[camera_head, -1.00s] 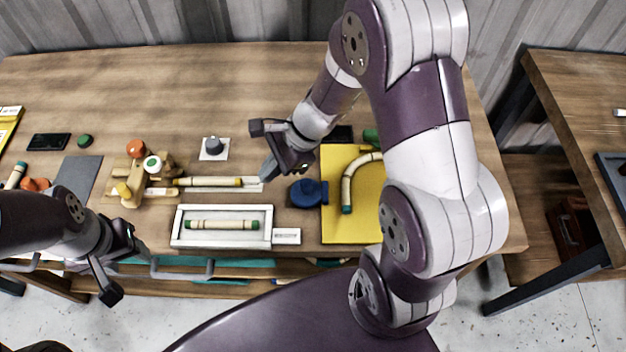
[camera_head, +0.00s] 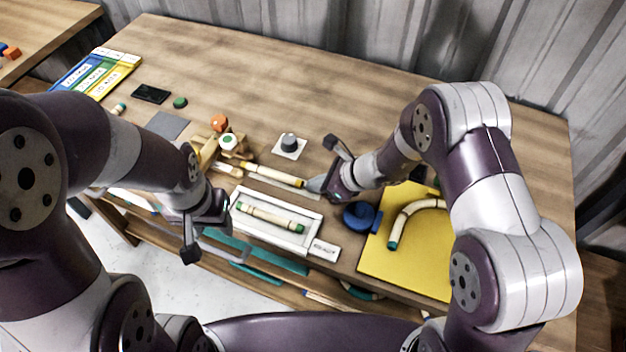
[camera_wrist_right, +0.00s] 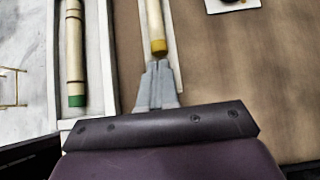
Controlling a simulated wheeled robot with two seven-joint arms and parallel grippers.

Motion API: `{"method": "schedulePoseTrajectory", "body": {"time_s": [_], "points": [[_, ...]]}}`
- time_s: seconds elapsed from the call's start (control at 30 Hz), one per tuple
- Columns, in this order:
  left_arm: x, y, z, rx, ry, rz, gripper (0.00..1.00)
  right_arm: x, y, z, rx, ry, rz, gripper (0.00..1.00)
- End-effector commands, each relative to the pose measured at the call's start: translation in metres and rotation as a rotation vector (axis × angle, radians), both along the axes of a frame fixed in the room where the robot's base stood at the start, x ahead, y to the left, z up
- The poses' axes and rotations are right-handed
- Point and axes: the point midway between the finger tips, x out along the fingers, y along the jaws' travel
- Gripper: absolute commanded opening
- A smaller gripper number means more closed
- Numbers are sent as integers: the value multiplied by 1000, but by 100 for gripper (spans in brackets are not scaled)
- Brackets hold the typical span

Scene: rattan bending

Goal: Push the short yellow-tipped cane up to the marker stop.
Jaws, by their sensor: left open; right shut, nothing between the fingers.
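The short yellow-tipped cane (camera_head: 275,176) lies on a pale strip, with its far end at the wooden jig (camera_head: 215,152) with orange and green-white knobs. In the right wrist view the cane (camera_wrist_right: 153,22) points its yellow end (camera_wrist_right: 158,47) at my right gripper (camera_wrist_right: 158,82). The right gripper is shut and empty, its tips right by the yellow end; I cannot tell if they touch. In the head view the right gripper (camera_head: 318,186) is at the cane's right end. My left gripper (camera_head: 192,230) is open and empty, over the table's front edge. I cannot make out the marker stop.
A white tray (camera_head: 311,233) holds a green-tipped cane (camera_head: 270,218) just in front of the strip. A blue round object (camera_head: 361,216) and a yellow board (camera_head: 375,262) with a bent cane (camera_head: 412,213) lie right. A grey knob (camera_head: 289,142) stands behind.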

Motion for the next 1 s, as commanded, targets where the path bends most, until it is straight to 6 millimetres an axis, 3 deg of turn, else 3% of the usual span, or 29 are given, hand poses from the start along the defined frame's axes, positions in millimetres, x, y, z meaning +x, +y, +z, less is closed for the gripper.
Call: {"method": "schedulePoseTrajectory", "body": {"time_s": [0.53,0.8,1.0], "points": [[0,0,1,0,0,0,52,6,14,-1,0,-1,1,0],[0,0,-11,0,0,0,52,26,62,-2,-1,-2,4,0],[0,0,-12,0,0,0,52,32,78,0,1,-1,1,0]]}}
